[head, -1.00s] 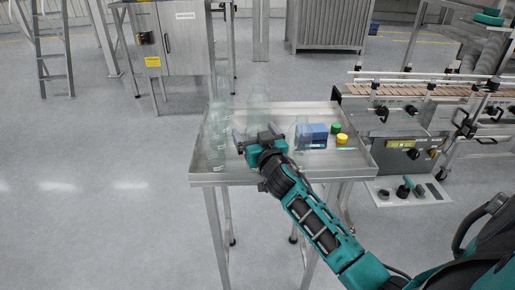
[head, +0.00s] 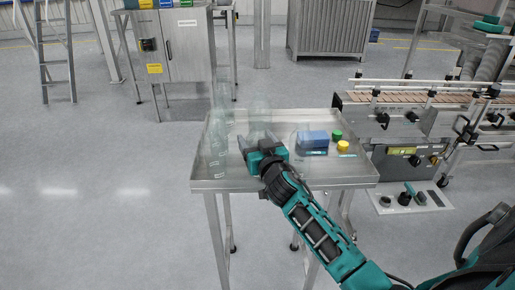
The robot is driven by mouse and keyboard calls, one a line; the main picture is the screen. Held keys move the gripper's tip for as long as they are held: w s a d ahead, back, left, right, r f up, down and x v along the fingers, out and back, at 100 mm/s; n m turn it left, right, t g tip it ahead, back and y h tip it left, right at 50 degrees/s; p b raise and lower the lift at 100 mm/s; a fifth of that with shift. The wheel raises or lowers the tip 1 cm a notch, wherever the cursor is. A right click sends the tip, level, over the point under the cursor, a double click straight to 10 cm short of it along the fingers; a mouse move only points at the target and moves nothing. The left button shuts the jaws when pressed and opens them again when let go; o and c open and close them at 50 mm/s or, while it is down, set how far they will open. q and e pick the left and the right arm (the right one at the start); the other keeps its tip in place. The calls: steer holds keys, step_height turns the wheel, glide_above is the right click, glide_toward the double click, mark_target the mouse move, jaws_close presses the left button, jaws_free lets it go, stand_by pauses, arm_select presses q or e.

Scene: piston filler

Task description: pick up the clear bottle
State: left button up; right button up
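A clear bottle (head: 259,116) stands on the steel tray table (head: 215,183), towards its back left and just beyond my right gripper. My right gripper (head: 257,139) reaches over the table from the lower right. Its two fingers are apart, one on either side of the bottle's lower part. I cannot tell whether they touch it, as the bottle is see-through and faint. More clear bottles (head: 217,150) stand in a row along the table's left side. My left gripper is not in view.
A blue box (head: 312,139), a green cap (head: 337,134) and a yellow cap (head: 343,146) lie on the table's right part. A conveyor machine (head: 420,125) stands close to the right. A steel cabinet (head: 185,50) stands behind.

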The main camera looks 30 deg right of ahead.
step_height(320, 180, up, 9)
steer(key=p, duration=0.3)
steer(key=shift+f, duration=0.15)
step_height(320, 180, up, 11)
steer(key=p, duration=0.1)
steer(key=s+a+f+n+y, duration=0.3)
steer(key=s+a+f+y, duration=0.2)
steer(key=s+a+f, duration=0.95)
steer(key=w+d+r+m+h, duration=0.3)
steer(key=w+d+r+h, duration=0.2)
steer(key=w+d+r, duration=0.9)
steer(key=shift+w+d+r, duration=0.25)
steer(key=shift+r, duration=0.15)
